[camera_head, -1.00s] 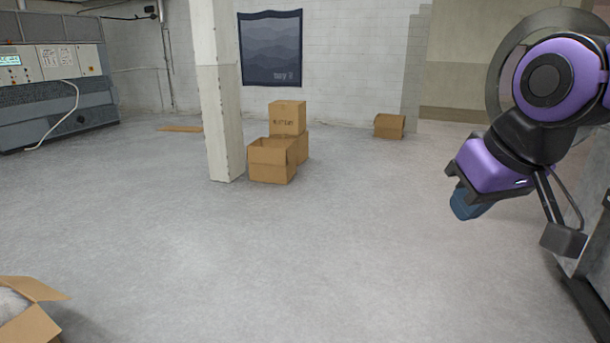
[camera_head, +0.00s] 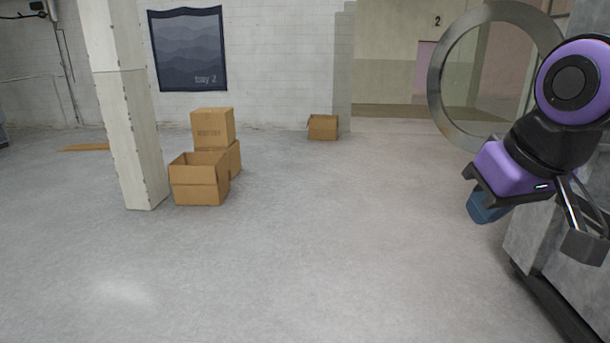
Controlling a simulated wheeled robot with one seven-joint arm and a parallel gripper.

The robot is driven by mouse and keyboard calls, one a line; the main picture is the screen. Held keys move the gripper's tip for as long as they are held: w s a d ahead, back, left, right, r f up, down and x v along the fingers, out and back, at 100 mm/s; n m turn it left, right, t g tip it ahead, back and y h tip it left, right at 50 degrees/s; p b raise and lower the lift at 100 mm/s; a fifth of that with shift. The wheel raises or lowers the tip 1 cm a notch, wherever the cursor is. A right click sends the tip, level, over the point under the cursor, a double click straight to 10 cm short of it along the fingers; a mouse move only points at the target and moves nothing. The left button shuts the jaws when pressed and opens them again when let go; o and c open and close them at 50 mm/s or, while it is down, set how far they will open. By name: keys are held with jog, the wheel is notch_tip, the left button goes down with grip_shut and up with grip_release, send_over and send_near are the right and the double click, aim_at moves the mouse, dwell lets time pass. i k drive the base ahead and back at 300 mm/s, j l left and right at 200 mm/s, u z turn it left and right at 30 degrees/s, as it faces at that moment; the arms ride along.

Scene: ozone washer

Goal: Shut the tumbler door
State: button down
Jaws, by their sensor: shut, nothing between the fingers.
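The tumbler door (camera_head: 436,82) is a round grey metal ring with a clear window, at the upper right. It stands open, out from the grey machine (camera_head: 535,240) at the right edge. My purple and black arm covers its lower right part. My gripper (camera_head: 484,207), with blue finger ends, is shut and empty. It points down and left, below the door ring in the picture and in front of the machine. I cannot tell whether any part of my arm touches the door. The machine's drum opening is not visible.
Cardboard boxes (camera_head: 200,180) are stacked beside a white pillar (camera_head: 128,120) at left. Another box (camera_head: 323,127) sits near the back wall. A dark poster (camera_head: 188,50) hangs there. The floor (camera_head: 330,250) in the middle and front is clear.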

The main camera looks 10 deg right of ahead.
aim_at(544, 32)
jog(key=i+z, duration=0.25)
jog(key=i, duration=0.65)
jog(key=i+j+z, duration=0.25)
jog(key=i, duration=0.65)
jog(key=i+z, duration=0.1)
jog(key=i, duration=1.7)
jog(key=i+z, duration=0.1)
jog(key=i, duration=1.7)
jog(key=i+u, duration=0.1)
jog(key=i, duration=1.65)
jog(key=i+l+z, duration=0.1)
jog(key=i+z, duration=0.35)
jog(key=i+j+z, duration=0.1)
jog(key=i+z, duration=0.3)
jog(key=i, duration=0.2)
jog(key=i+j+z, duration=0.25)
jog(key=i+z, duration=0.2)
jog(key=i+l+z, duration=0.15)
jog(key=i+z, duration=0.2)
jog(key=i, duration=0.2)
jog(key=i+z, duration=0.35)
jog(key=i, duration=0.25)
jog(key=i+j+z, duration=0.2)
jog(key=i+z, duration=0.15)
jog(key=i, duration=0.2)
jog(key=i+z, duration=0.15)
jog(key=z, duration=2.95)
